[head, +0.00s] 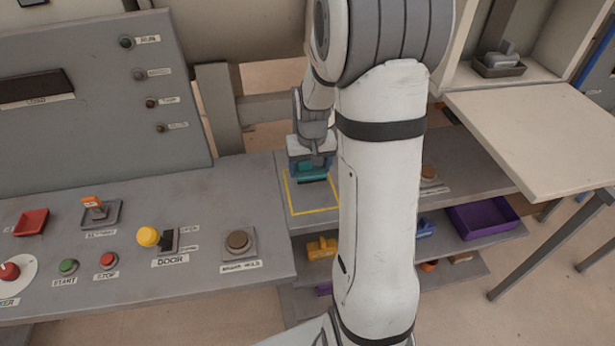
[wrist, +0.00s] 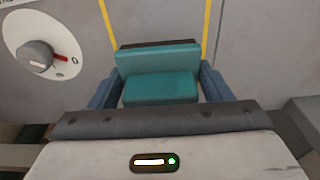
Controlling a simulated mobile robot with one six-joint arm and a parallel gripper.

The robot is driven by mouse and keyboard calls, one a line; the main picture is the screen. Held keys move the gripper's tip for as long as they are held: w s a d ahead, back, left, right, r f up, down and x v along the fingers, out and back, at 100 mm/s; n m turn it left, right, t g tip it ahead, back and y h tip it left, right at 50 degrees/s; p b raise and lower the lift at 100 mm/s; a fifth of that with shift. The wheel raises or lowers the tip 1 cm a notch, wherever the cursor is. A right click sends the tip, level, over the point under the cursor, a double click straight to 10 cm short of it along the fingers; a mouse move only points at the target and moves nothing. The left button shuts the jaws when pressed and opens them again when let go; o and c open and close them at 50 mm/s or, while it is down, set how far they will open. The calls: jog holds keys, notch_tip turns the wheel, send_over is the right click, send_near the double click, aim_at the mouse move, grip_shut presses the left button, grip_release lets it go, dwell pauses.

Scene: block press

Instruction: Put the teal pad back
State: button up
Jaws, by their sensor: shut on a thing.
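The teal pad (head: 312,174) is between the fingers of my gripper (head: 312,168), over the yellow-outlined square (head: 315,212) on the grey bench in the head view. In the wrist view the teal pad (wrist: 160,88) fills the space between the two blue fingers of my gripper (wrist: 160,92). My gripper is shut on the pad. A dark strip shows along the pad's far edge. I cannot tell whether the pad touches the surface below.
A purple tray (head: 483,218) sits on the shelf at right. A light flap (head: 540,135) sticks out at upper right.

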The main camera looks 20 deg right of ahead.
aim_at(310, 187)
jog(key=shift+s+f, duration=0.1)
jog(key=shift+f, duration=2.15)
jog(key=shift+f, duration=0.25)
jog(key=o, duration=0.9)
jog(key=shift+r, duration=0.1)
jog(key=shift+o, duration=0.2)
jog(key=r, duration=0.4)
jog(key=s+r, duration=0.1)
jog(key=r, duration=0.7)
jog(key=shift+s+a, duration=0.15)
jog(key=shift+s, duration=0.05)
jog(key=s+a+r+n, duration=0.1)
jog(key=s+a+r, duration=0.2)
jog(key=s+a, duration=0.2)
jog(key=s+a+r+n+t, duration=0.1)
jog(key=s+a+r, duration=0.2)
jog(key=s, duration=0.9)
jog(key=shift+s+a+r, duration=0.25)
jog(key=shift+a+r, duration=0.15)
jog(key=shift+a, duration=0.45)
